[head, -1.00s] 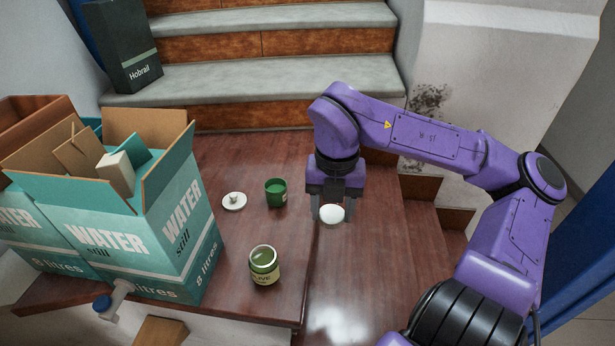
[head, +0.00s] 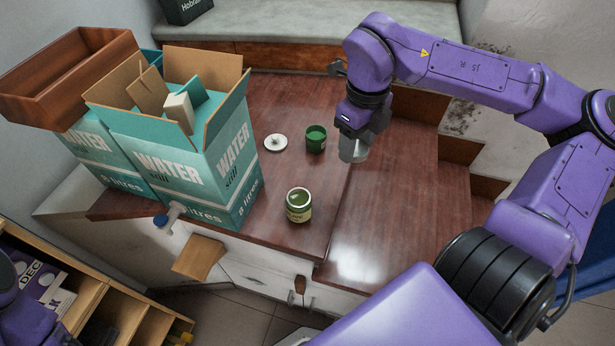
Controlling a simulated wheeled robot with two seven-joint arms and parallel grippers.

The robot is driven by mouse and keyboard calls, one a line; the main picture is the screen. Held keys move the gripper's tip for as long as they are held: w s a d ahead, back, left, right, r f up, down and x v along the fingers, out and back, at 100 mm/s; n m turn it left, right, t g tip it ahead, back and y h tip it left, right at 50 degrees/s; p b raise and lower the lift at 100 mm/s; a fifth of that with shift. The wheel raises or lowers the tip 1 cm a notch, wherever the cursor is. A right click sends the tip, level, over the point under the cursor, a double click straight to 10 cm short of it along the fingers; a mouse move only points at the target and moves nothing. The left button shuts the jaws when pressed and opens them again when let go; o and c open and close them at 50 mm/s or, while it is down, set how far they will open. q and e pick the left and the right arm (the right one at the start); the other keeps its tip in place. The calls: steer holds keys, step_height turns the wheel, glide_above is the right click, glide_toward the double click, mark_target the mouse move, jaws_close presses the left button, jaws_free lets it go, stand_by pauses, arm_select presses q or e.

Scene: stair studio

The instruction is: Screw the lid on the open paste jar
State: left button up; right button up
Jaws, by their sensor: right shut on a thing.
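The paste jar (head: 298,214) stands upright and open on the brown wooden landing, with green paste inside and a pale label. My right gripper (head: 354,150) is above the landing, behind and right of the jar and apart from it. It is shut on a pale thing at its fingertips, which looked like a round white lid earlier. Now the fingers mostly hide it, and its edge is hard to tell. My left gripper is out of view; only part of my left arm shows at the lower left.
A dark green cup (head: 316,139) and a small white dish (head: 275,143) with something on it stand behind the jar. Open WATER boxes (head: 190,165) fill the left, with a tap (head: 170,216) at the front. The landing right of the jar is clear; steps rise behind.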

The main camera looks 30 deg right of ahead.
steer(key=w+a+n+p, duration=0.3)
steer(key=a+n+p, duration=0.2)
steer(key=n, duration=0.9)
steer(key=w+a+n+p, duration=0.4)
steer(key=a+n+p, duration=0.2)
steer(key=n, duration=0.8)
steer(key=shift+a, duration=0.55)
